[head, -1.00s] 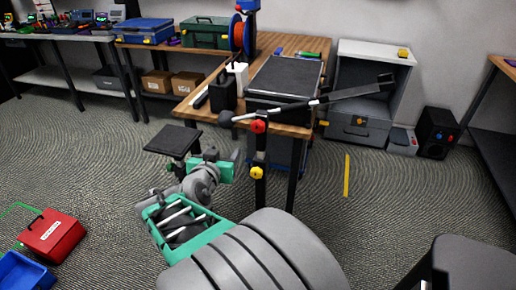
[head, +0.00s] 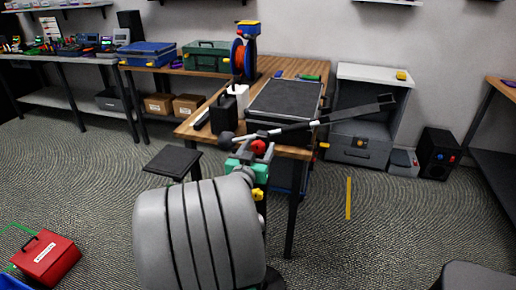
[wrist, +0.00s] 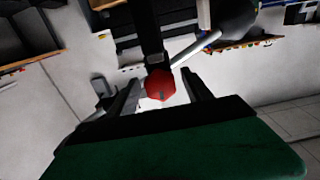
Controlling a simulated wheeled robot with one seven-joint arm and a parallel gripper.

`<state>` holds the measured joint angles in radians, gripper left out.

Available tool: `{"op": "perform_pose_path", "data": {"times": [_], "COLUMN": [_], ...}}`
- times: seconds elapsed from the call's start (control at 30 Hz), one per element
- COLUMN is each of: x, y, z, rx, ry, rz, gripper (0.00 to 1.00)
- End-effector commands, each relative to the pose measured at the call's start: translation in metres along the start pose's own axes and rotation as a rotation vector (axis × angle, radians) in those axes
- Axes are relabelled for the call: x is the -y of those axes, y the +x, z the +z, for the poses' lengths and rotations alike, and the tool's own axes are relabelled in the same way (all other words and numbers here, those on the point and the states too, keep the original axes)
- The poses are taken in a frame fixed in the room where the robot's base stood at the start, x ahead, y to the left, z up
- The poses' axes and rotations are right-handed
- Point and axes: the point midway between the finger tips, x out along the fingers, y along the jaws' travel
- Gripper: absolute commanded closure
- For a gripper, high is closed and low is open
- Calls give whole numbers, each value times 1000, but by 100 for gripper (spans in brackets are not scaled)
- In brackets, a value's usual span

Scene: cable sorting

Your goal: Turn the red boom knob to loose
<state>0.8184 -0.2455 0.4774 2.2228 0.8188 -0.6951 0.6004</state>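The red boom knob (head: 258,147) is on the stand's clamp, where the slanting boom (head: 300,126) crosses it, in front of the wooden table. In the head view my gripper (head: 247,150) is right at the knob, partly hidden behind my arm. In the wrist view the faceted red knob (wrist: 159,84) sits between the two dark fingers of my gripper (wrist: 160,82). The fingers stand apart with gaps on both sides of the knob, so no grip shows. A yellow knob (head: 257,194) is lower on the stand, partly covered by my arm.
The wooden table (head: 193,124) behind holds a black-topped case (head: 285,98), a black box (head: 222,113) and an orange cable reel (head: 237,58). A small dark stool (head: 172,160) stands to the left. Carpet to the right, around a yellow floor strip (head: 348,198), is clear.

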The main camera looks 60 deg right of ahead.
Motion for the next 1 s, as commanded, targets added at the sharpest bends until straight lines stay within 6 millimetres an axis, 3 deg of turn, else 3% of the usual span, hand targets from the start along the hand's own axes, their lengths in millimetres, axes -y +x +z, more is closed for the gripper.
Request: {"op": "perform_pose_path", "data": {"times": [0.7,1.0], "x": [0,0], "y": [0,0], "z": [0,0], "rx": [1,1], "ry": [-1,-28], "rz": [1,1], "gripper": [100,100]}}
